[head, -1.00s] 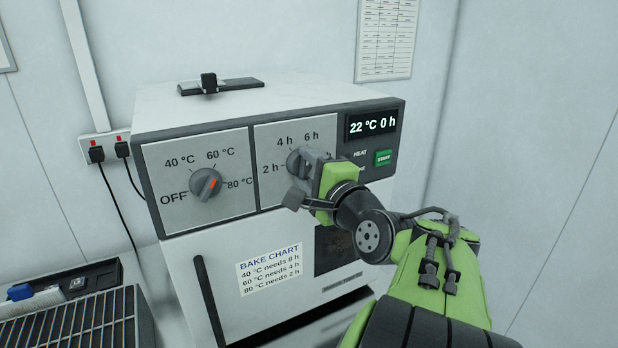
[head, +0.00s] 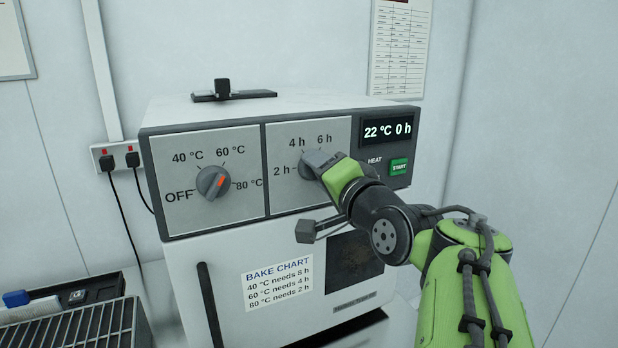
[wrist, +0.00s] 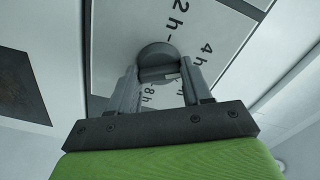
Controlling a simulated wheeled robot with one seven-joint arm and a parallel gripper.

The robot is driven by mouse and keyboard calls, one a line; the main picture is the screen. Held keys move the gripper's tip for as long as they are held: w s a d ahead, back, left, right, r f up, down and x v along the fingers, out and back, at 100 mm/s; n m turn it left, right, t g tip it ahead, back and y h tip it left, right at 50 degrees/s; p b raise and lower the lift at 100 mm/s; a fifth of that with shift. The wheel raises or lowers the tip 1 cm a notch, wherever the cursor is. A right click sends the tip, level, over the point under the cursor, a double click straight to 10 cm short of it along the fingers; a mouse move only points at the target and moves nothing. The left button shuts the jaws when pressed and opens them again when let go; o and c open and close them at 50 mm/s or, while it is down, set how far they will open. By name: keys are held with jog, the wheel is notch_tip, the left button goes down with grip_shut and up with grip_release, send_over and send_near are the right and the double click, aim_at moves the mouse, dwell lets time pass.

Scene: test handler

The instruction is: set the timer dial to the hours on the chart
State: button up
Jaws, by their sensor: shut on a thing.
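The timer dial (head: 306,171) is a grey knob on the oven's right front panel, with 2 h, 4 h and 6 h showing around it. In the wrist view the dial (wrist: 157,54) sits between my fingertips, and 8 h also shows. My gripper (head: 316,162) is shut on its grip bar; its pointer mark is hard to make out. The bake chart (head: 278,284) on the door reads 40 °C needs 8 h, 60 °C needs 4 h, 80 °C needs 2 h. The display (head: 388,131) reads 22 °C 0 h.
The green START button (head: 399,167) is right of the timer panel, close to my wrist. A dark door handle (head: 209,303) stands out at the left of the door. A wire rack (head: 80,325) is at lower left. A black latch (head: 230,93) lies on the oven top.

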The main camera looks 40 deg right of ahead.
jog(key=shift+f, duration=0.2)
jog(key=o, duration=1.1)
jog(key=shift+r, duration=0.1)
jog(key=shift+c, duration=0.2)
